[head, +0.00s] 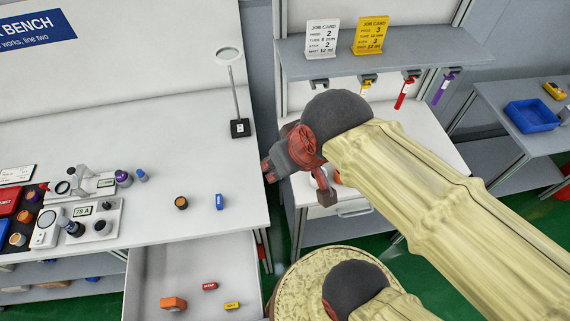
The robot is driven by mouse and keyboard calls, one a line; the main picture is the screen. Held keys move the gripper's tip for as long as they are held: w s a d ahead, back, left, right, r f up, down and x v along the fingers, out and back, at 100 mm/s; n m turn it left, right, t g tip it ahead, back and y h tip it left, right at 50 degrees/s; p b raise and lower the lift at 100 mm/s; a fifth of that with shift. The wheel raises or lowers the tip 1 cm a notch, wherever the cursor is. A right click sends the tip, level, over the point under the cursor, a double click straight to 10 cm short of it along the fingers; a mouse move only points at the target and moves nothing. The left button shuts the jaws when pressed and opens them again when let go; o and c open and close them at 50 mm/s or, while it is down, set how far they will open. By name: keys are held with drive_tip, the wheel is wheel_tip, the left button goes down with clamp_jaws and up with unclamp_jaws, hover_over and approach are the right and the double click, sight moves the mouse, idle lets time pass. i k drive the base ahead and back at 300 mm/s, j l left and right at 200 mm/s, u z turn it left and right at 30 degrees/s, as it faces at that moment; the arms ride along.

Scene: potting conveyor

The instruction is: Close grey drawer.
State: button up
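A light grey drawer (204,252) is pulled out below the front edge of the left bench, at the bottom of the head view. It holds an orange block (172,303), a small red piece (210,286) and a small yellow piece (232,305). Its front is cut off by the bottom edge of the picture. My gripper (296,184) is dark and red, up and to the right of the drawer, between the two benches. Its fingers look spread apart, with nothing seen between them. It does not touch the drawer.
The left bench (130,195) carries instruments, a magnifier lamp (239,126) and small parts. A second drawer (350,208) under the right-hand bench looks shut. A shelf (390,52) with job cards and hanging tools stands behind my arm. A blue tray (532,115) is far right.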

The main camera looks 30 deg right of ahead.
sight(180, 268)
drive_tip(key=u, duration=2.2)
